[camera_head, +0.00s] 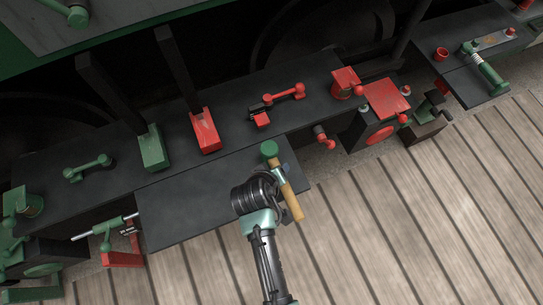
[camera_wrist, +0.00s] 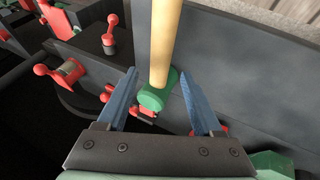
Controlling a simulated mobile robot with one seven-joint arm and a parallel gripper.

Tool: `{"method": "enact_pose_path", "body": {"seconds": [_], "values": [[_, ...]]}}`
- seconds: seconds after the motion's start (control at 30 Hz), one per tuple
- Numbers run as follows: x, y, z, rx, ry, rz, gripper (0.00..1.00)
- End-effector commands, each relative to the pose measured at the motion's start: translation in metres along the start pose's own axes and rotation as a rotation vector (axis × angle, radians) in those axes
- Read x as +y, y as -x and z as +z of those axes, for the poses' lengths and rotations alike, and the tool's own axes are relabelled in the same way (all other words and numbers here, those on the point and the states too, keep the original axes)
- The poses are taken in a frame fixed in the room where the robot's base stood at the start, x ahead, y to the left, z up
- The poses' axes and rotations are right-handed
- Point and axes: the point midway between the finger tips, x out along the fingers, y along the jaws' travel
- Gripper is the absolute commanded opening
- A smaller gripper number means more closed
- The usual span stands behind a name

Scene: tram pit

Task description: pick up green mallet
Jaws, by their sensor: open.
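The green mallet has a green head (camera_head: 269,149) and a long tan handle (camera_head: 289,198). In the head view it lies just beyond and to the right of my wrist, over the dark lower shelf's right end. In the wrist view the handle (camera_wrist: 165,42) runs up to the top edge, and the green head (camera_wrist: 156,91) shows between my two blue fingers. My gripper (camera_wrist: 158,80) is open, with a gap on both sides of the mallet. In the head view my gripper (camera_head: 277,172) is partly hidden by my wrist and the mallet.
A dark bench (camera_head: 240,108) behind carries a green block (camera_head: 153,150), a red block (camera_head: 205,131) and a red lever (camera_head: 285,95). A red knob (camera_head: 323,137) sticks out to the right of the mallet. The wooden plank floor (camera_head: 400,215) at front right is clear.

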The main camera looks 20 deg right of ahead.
Motion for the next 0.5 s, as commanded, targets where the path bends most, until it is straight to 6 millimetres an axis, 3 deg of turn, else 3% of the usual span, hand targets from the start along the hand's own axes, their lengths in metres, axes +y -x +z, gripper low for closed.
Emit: {"method": "enact_pose_path", "body": {"seconds": [0.3,0.5], "values": [[0.001,-0.040,0.005,-0.002,-0.002,0.000,0.67],[0.001,-0.050,0.005,-0.001,-0.001,0.000,0.67]]}}
